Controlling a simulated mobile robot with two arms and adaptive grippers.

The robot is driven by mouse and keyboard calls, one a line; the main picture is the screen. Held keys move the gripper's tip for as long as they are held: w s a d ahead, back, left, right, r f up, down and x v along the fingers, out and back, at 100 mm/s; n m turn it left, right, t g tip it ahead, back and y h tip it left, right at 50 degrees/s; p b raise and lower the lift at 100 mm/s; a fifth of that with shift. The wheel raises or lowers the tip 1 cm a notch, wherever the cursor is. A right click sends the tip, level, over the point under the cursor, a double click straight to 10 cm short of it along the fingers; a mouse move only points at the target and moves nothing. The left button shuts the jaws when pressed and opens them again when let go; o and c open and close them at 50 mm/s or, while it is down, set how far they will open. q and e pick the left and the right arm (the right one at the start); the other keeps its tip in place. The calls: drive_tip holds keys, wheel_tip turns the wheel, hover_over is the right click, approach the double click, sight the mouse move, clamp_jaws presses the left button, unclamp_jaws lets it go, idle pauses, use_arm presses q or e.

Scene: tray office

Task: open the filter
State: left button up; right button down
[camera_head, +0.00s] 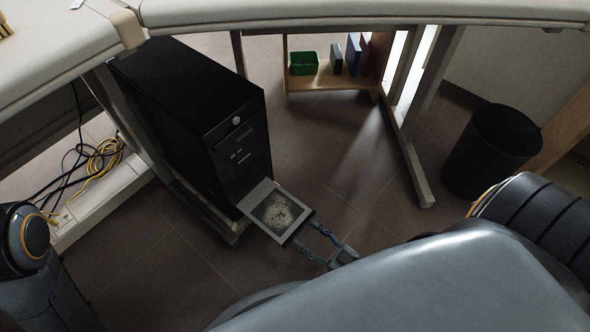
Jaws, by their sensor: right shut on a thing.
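A black computer tower (190,125) stands on the floor under the desk. The filter (273,212), a light grey frame with a speckled, dusty panel, sticks out low at the tower's front and lies about flat. Its near end meets the fingers of my right gripper (309,236), which is shut on the filter's front edge. The exact contact of the fingertips is small and hard to make out. My left gripper does not show; only part of my left arm is at the lower left.
The desk (350,14) runs across the top, with metal legs (415,170) beside the open floor. A black waste bin (490,150) stands at the right. A low wooden shelf (330,82) holds a green box (304,64). Cables (95,160) lie at the left.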

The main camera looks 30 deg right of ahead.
drive_tip(key=shift+s+d, duration=0.25)
drive_tip(key=shift+s, duration=0.45)
drive_tip(key=shift+c, duration=2.2)
unclamp_jaws()
drive_tip(key=shift+s, duration=0.1)
drive_tip(key=v, duration=0.7)
drive_tip(key=shift+s, duration=0.15)
drive_tip(key=shift+d, duration=0.1)
